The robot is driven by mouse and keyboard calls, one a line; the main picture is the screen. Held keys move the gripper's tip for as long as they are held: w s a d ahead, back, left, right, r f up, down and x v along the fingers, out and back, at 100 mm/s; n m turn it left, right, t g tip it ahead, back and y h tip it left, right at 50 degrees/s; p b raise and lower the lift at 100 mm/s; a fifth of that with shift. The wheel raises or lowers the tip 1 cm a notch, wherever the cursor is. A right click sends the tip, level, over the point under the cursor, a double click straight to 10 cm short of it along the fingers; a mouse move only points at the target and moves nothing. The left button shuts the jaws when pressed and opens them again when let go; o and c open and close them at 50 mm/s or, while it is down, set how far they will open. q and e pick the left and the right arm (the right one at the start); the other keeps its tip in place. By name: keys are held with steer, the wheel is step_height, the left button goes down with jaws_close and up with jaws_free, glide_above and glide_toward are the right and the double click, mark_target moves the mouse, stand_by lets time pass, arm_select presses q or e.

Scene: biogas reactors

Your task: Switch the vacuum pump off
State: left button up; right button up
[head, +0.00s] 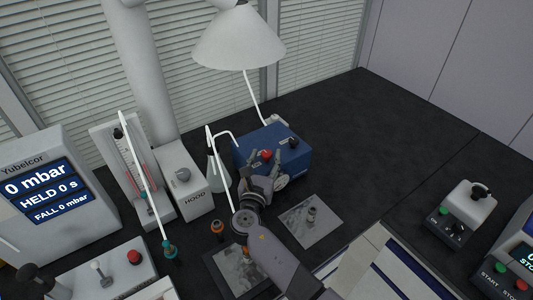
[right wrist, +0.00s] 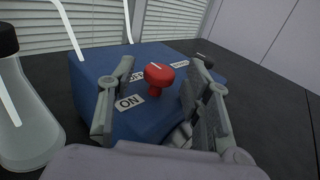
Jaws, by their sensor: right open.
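The vacuum pump is a blue box (head: 298,158) on the dark bench, and it also shows in the right wrist view (right wrist: 95,70). On its top is a red knob (head: 266,154) with a pale mark, seen close in the right wrist view (right wrist: 158,76). An "ON" label (right wrist: 129,103) lies on the near left of the knob; other labels behind are partly hidden. My right gripper (head: 264,163) is open at the pump, its fingers on either side of the knob in the right wrist view (right wrist: 160,80), with gaps between. My left gripper is not in view.
A glass flask (head: 217,175) with a white tube stands left of the pump. A hood control box (head: 184,180) and a pressure display (head: 45,190) stand left.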

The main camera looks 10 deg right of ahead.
steer(key=v, duration=0.9)
steer(key=shift+s, duration=0.35)
steer(key=shift+a, duration=0.1)
